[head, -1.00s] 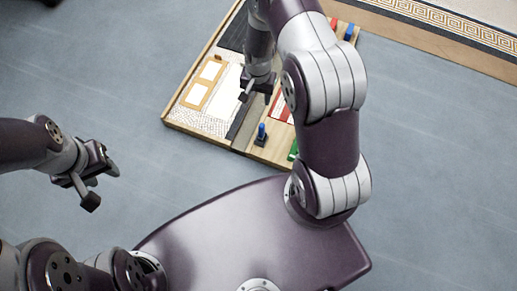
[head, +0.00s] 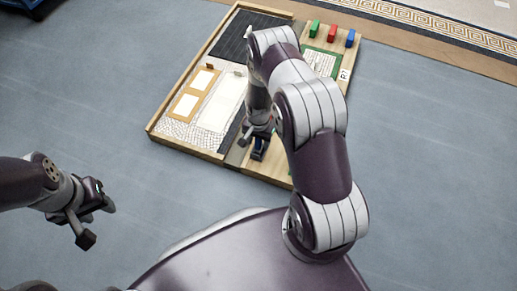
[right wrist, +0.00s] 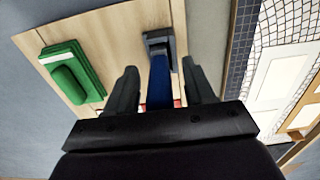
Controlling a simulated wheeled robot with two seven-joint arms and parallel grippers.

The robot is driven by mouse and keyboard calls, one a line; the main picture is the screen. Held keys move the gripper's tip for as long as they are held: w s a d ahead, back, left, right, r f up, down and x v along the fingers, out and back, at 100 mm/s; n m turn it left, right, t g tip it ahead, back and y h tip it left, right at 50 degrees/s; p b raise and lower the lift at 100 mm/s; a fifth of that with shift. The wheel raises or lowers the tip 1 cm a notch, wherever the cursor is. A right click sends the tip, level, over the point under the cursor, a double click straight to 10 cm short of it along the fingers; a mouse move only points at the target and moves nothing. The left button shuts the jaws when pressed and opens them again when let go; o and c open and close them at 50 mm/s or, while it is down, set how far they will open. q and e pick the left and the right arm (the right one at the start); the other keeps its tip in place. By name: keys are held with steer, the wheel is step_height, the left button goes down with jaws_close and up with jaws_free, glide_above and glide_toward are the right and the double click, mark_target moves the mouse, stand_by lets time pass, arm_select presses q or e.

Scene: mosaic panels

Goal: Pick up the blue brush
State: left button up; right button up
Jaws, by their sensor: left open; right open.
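The blue brush has a blue handle and a dark grey foot on the wooden strip of the panel. In the head view the brush (head: 258,153) is mostly hidden by my right gripper (head: 259,136). In the right wrist view the blue handle (right wrist: 159,88) runs between the two open fingers of my right gripper (right wrist: 161,78). A gap shows on each side, and the foot is just beyond the fingertips. My left gripper (head: 98,222) is open and empty, over the floor away from the panel.
The wooden mosaic panel (head: 180,147) lies on the blue-grey floor. A green block-like tool (right wrist: 72,72) lies beside the brush. Green (head: 315,27), red (head: 332,33) and blue (head: 350,38) blocks stand at the panel's far edge.

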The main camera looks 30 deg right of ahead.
jaws_close()
steer(key=shift+r+p, duration=0.1)
steer(key=shift+p, duration=0.25)
